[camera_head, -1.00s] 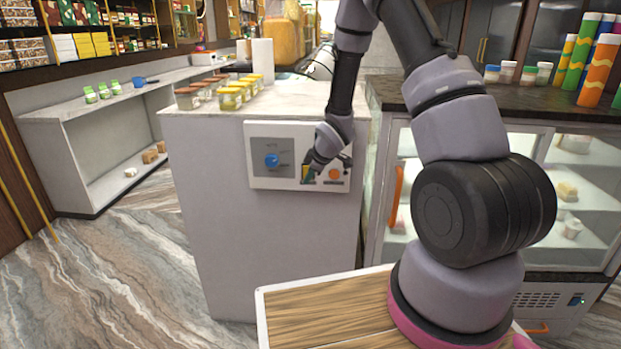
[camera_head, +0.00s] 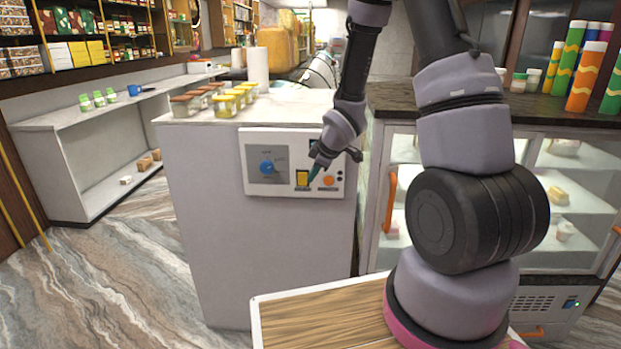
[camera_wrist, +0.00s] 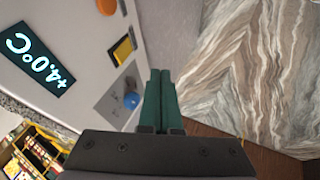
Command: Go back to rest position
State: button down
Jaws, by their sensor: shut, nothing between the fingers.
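My gripper (camera_head: 314,173) is shut and empty in front of the control panel (camera_head: 285,192) on the white counter's front, beside its yellow switch (camera_head: 302,179). In the wrist view, the shut green fingers of my gripper (camera_wrist: 161,75) point along the counter front, with the yellow switch (camera_wrist: 123,50) to their left. I cannot tell from the pictures how wide the gap to the panel is.
The panel also has a blue knob (camera_head: 267,168) and an orange button (camera_head: 328,181). Jars (camera_head: 226,105) stand on the white counter (camera_head: 200,230). A glass display case (camera_head: 400,240) stands on the right. Marbled floor (camera_head: 110,285) is open at left.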

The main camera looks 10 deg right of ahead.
jog(key=s+d+r+m+h, duration=0.1)
jog(key=s+d+r+m, duration=0.25)
jog(key=r, duration=0.55)
jog(key=s+d+r+m+h, duration=0.25)
jog(key=r+m, duration=0.25)
jog(key=r, duration=0.4)
jog(key=s+a+r+m+y, duration=0.1)
jog(key=s+r+m, duration=0.3)
jog(key=s, duration=0.5)
jog(key=s+r+m+y, duration=0.2)
jog(key=s+r+m, duration=0.3)
jog(key=s+r, duration=0.3)
jog(key=shift+s+a+r+t, duration=0.3)
jog(key=shift+s+a, duration=0.05)
jog(key=shift+s, duration=0.55)
jog(key=c, duration=1.5)
grip_release()
jog(key=shift+c, duration=0.2)
